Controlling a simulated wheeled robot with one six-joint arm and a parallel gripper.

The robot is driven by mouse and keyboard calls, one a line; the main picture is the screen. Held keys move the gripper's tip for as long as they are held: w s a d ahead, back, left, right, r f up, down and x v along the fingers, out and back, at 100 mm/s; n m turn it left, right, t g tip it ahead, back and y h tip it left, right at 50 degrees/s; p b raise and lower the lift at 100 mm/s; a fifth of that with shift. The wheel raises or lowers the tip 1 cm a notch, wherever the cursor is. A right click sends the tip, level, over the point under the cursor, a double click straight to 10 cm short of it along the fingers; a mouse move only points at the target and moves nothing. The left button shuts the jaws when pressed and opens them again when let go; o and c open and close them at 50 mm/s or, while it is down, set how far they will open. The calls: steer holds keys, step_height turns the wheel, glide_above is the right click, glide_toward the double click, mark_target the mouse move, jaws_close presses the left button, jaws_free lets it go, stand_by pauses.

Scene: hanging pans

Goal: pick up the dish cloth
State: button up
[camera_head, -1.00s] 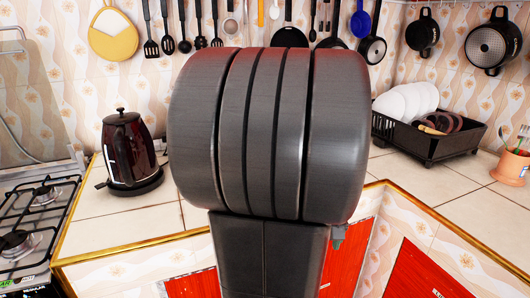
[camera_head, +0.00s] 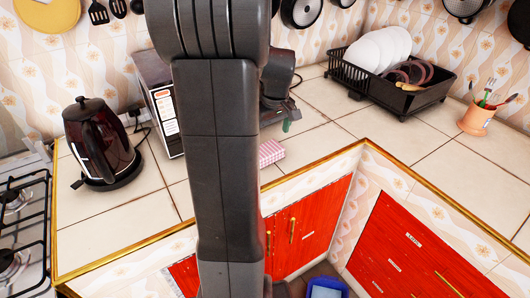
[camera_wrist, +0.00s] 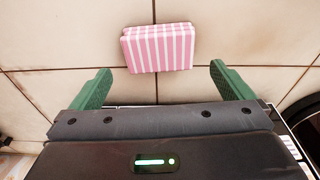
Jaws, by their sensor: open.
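The dish cloth (camera_wrist: 158,48) is a folded pink and white striped cloth lying flat on the tiled counter. In the head view the dish cloth (camera_head: 271,152) shows just right of my arm, near the counter's front edge, its left part hidden by the arm. My gripper (camera_wrist: 155,80) is open, with its two green fingers spread wide. In the wrist view the cloth lies between and a little beyond the fingertips, apart from both. In the head view my gripper is mostly behind my arm; a bit of green finger (camera_head: 286,126) shows above the cloth.
A microwave-like box (camera_head: 162,100) stands behind my arm, with a dark kettle (camera_head: 98,143) left of it. A black dish rack (camera_head: 398,97) with white plates and an orange utensil pot (camera_head: 478,118) stand to the right. Tiles between cloth and rack are clear.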

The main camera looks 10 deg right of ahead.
steer(key=f, duration=0.2)
steer(key=w+f, duration=0.1)
steer(key=f, duration=0.4)
steer(key=shift+w+a+f, duration=0.25)
steer(key=shift+a+f, duration=0.05)
steer(key=shift+a, duration=0.05)
steer(key=c, duration=0.7)
